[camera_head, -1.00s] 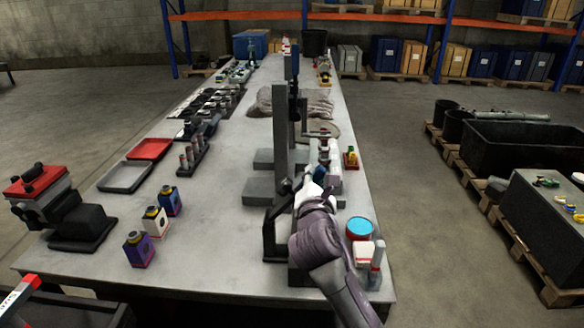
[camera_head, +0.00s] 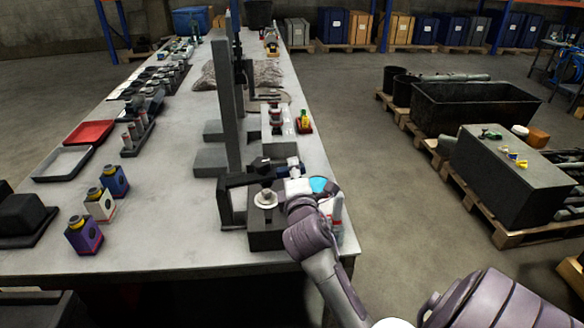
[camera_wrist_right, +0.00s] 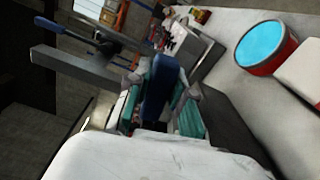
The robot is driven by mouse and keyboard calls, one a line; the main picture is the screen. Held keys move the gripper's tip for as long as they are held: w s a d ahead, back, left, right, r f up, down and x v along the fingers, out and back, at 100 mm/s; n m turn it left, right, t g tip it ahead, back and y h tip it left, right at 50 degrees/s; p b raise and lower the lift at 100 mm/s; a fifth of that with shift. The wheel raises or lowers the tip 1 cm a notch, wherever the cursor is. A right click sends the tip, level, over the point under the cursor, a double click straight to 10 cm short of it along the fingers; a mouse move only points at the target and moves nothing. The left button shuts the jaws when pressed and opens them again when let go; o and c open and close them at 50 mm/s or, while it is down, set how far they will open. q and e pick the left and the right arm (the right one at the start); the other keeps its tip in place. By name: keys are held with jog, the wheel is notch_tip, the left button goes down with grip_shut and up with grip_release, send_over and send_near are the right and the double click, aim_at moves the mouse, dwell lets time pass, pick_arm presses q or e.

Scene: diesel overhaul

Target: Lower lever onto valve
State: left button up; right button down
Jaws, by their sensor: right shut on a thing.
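The black lever (camera_head: 240,181) runs from a dark upright bracket (camera_head: 226,208) across toward my right gripper and looks near level. The valve (camera_head: 266,199), with a pale round top, stands on a dark block (camera_head: 266,236) just below the lever. I cannot tell whether the lever touches it. My right gripper (camera_head: 292,172) is shut on the lever's end. In the right wrist view the gripper (camera_wrist_right: 163,95) has its greenish finger pads on both sides of the dark blue handle (camera_wrist_right: 157,85). My left gripper is not in view.
A blue-topped tin (camera_head: 318,184) and a red and white bottle (camera_head: 335,212) stand close to my right arm. A tall grey post (camera_head: 226,110) rises behind the fixture. Purple, white and blue bottles (camera_head: 100,204) stand at left; bench space between is clear.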

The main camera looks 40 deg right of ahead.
jog(key=shift+f, duration=0.25)
jog(key=c, duration=1)
grip_release()
jog(key=shift+w, duration=0.1)
jog(key=v, duration=1.2)
jog(key=shift+f, duration=0.1)
